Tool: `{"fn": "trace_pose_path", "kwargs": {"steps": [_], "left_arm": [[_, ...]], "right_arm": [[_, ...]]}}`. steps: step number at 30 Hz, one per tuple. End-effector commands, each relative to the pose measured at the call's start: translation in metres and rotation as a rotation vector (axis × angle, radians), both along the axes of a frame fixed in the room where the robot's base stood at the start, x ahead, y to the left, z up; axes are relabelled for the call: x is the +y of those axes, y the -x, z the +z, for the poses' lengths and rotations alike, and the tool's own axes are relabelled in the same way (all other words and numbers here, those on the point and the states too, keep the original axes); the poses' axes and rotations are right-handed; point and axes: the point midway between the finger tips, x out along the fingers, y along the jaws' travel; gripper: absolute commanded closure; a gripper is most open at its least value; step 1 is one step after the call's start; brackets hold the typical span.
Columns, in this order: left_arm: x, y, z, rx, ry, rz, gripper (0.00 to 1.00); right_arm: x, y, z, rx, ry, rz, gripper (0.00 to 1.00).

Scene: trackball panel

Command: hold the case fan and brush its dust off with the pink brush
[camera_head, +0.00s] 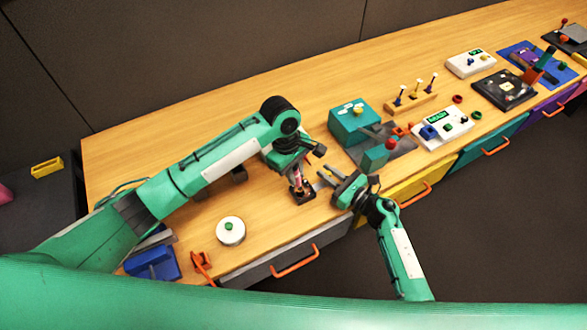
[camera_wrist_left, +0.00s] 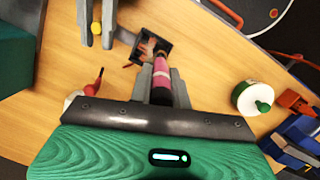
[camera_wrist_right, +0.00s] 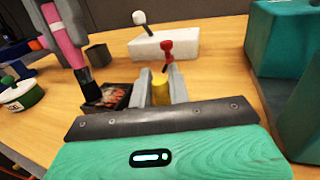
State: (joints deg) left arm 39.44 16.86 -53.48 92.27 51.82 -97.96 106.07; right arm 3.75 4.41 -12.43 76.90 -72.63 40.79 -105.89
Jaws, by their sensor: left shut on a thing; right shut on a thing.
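The pink brush (camera_wrist_right: 65,38) is gripped by my left gripper (camera_head: 296,178); it also shows in the left wrist view (camera_wrist_left: 161,76). Its dark bristle end (camera_wrist_right: 91,92) points down at the black square case fan (camera_wrist_right: 117,99), at its edge or just over it; contact is unclear. The fan also shows in the head view (camera_head: 302,198), low at the table, with reddish, mottled insides. My right gripper (camera_wrist_right: 160,80) is shut on a yellow cylindrical piece (camera_wrist_right: 160,93) just beside the fan. A grey bar (camera_wrist_left: 124,36) seems to join this piece to the fan.
A white round pot with a green knob (camera_head: 230,230) stands left of the fan. Teal blocks (camera_head: 350,122) and a red-knobbed lever (camera_head: 391,146) stand beyond my right gripper. A blue device (camera_head: 152,262) is near left.

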Motion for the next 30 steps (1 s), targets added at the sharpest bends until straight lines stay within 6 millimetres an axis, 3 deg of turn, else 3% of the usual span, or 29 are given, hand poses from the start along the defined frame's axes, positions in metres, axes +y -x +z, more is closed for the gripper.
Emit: {"fn": "trace_pose_path", "kwargs": {"steps": [30], "left_arm": [[-0.014,-0.009,-0.001,-0.001,0.0,0.001,1.0]], "right_arm": [[0.0,0.0,0.0,0.0,0.0,0.0,1.0]]}}
